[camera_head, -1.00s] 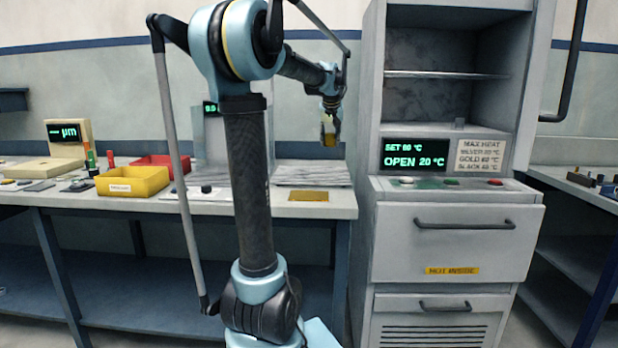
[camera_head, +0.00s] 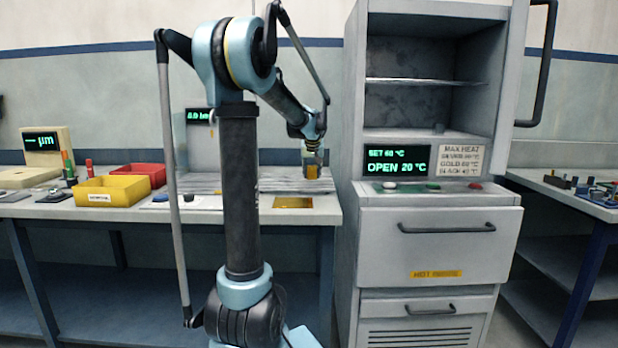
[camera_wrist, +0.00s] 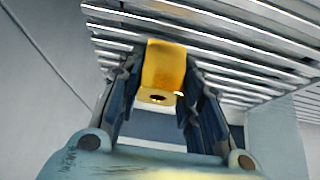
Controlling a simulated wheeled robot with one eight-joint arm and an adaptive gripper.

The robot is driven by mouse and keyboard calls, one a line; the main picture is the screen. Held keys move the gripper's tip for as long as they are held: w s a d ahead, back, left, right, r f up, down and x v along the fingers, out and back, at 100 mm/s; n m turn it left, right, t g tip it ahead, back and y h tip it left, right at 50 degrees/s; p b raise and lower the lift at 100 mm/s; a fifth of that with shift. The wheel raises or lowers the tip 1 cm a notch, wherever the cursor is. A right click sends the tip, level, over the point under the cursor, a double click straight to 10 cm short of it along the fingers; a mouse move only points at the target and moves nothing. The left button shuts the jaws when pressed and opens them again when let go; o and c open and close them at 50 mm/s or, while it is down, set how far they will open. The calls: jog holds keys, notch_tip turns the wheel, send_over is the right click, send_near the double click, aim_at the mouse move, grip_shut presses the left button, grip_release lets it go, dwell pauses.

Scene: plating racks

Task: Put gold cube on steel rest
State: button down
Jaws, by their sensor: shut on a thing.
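My gripper (camera_head: 313,160) is shut on the gold cube (camera_head: 312,172), which hangs below the wrist near the right end of the bench. In the wrist view the gold cube (camera_wrist: 163,65) sits between the two fingers (camera_wrist: 158,105), with a small dark hole in its near face. The steel rest (camera_head: 275,184) is a pale slatted surface on the bench, partly hidden behind my arm. Its bright slats (camera_wrist: 225,45) fill the wrist view beyond the cube. I cannot tell whether the cube touches them.
A tall grey oven cabinet (camera_head: 440,250) stands close on the right, with its upper chamber open. A gold plate (camera_head: 293,203) lies at the bench's front edge. Yellow (camera_head: 112,190) and red (camera_head: 140,171) bins stand to the left.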

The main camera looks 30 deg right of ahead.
jog(key=shift+f, duration=0.8)
jog(key=c, duration=1.1)
grip_release()
jog(key=shift+f, duration=0.1)
